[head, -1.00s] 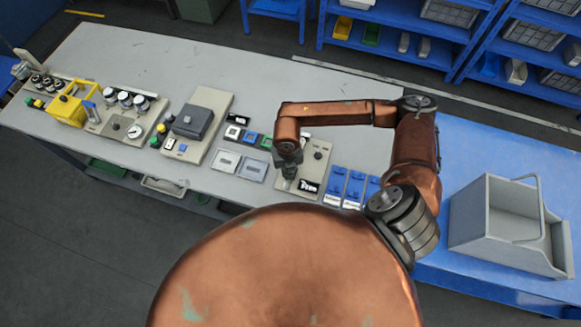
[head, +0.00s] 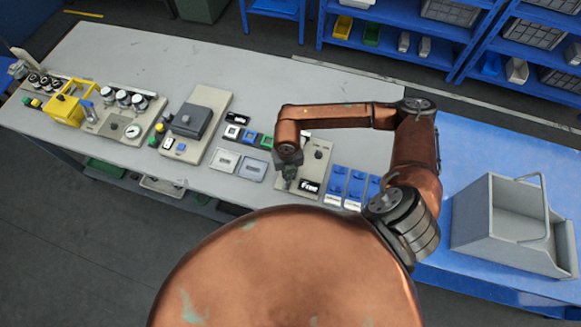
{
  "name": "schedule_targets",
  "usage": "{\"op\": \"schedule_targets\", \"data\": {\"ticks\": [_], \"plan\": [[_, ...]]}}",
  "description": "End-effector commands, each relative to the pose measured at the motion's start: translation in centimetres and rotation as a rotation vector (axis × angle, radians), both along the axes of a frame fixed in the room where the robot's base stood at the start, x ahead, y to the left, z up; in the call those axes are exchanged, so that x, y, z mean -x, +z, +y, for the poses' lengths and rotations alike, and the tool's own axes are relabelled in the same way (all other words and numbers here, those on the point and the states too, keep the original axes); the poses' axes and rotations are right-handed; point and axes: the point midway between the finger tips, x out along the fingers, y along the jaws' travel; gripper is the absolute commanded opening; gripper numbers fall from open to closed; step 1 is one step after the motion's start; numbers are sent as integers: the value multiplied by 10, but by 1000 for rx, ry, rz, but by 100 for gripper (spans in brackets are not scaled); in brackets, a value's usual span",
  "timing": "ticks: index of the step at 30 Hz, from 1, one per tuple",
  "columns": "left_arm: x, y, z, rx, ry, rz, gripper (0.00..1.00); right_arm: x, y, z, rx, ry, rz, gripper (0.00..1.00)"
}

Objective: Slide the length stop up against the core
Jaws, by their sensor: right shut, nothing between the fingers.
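My right gripper (head: 289,184) points down, shut and empty, at the left part of a beige plate (head: 322,170). The plate carries a dark round knob (head: 318,154) and a black-and-white label (head: 309,187). Whether the fingertips touch the plate cannot be told. I cannot make out the length stop or the core at this size; my gripper and forearm cover part of this area. My left gripper is not in view.
Blue modules (head: 336,186) stand right of the plate. Two grey panels (head: 252,168) and small coloured blocks (head: 250,137) lie left of it. Further left are a grey-lidded unit (head: 191,120) and a yellow frame (head: 68,106). A grey open bin (head: 485,240) stands on the blue table at right.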

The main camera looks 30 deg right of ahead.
Motion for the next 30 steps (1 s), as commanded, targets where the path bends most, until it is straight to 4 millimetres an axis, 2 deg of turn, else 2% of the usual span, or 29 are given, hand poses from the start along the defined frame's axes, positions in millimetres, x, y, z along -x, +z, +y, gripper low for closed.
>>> {"op": "schedule_targets", "data": {"ticks": [17, 30], "plan": [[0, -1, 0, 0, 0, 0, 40, 1, -5, 0, -1, 1, 3, 0], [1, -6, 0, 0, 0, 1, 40, -7, -6, -11, 1, -1, 3, 0]]}}
